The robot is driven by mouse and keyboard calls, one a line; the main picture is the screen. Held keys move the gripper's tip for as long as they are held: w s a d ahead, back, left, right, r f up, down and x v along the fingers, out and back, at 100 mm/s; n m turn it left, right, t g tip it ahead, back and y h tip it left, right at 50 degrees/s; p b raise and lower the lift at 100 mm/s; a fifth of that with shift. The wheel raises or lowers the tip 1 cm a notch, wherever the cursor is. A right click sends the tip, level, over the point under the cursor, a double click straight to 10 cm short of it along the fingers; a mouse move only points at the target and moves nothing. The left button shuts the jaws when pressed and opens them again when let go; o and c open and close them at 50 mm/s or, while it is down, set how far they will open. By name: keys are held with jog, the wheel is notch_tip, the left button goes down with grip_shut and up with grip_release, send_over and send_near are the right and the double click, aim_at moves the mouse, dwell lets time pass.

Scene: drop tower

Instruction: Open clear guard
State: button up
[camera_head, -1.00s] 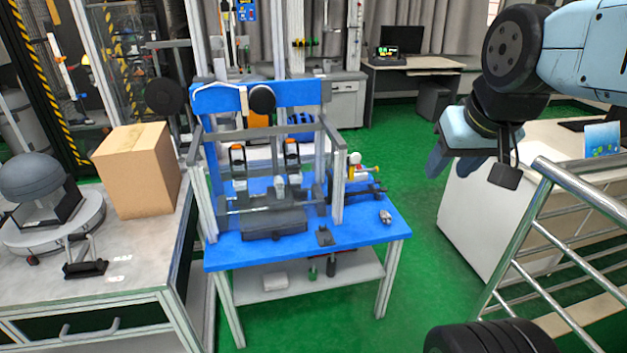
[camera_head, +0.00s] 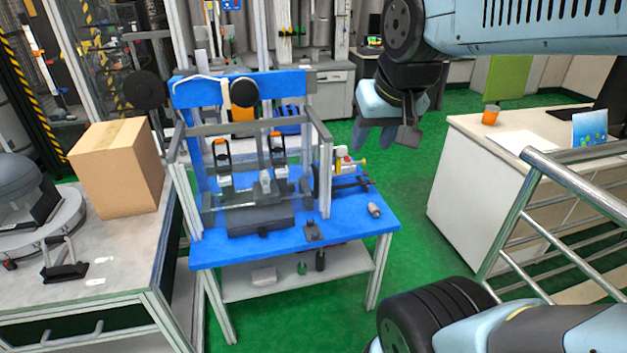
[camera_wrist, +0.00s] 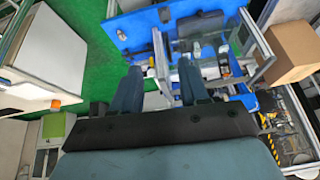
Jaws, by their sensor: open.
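The drop tower rig stands on a blue-topped table (camera_head: 350,228) in the head view, inside a grey frame. The clear guard (camera_head: 250,185) seems to be a see-through panel within that frame; its edges are hard to make out. My gripper (camera_head: 382,140) is up and to the right of the rig, well apart from it, with its fingers pointing down. In the wrist view my gripper (camera_wrist: 160,85) is open and empty. There, the blue tabletop (camera_wrist: 135,25) and part of the rig (camera_wrist: 200,55) lie beyond the fingertips.
A cardboard box (camera_head: 117,168) sits on the bench left of the rig. A white desk (camera_head: 475,185) with an orange cup (camera_head: 490,114) is at right, behind a metal railing (camera_head: 505,225). Green floor (camera_head: 400,215) is free between table and desk. A small grey part (camera_head: 374,210) lies on the blue table.

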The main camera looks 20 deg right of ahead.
jog(key=w+f+m, duration=0.2)
jog(key=w+f, duration=0.1)
jog(key=w, duration=0.6)
jog(key=m+g+h, duration=0.2)
jog(key=m, duration=0.2)
send_near(315, 181)
jog(key=x, duration=1.2)
jog(key=shift+d+f, duration=0.15)
grip_shut()
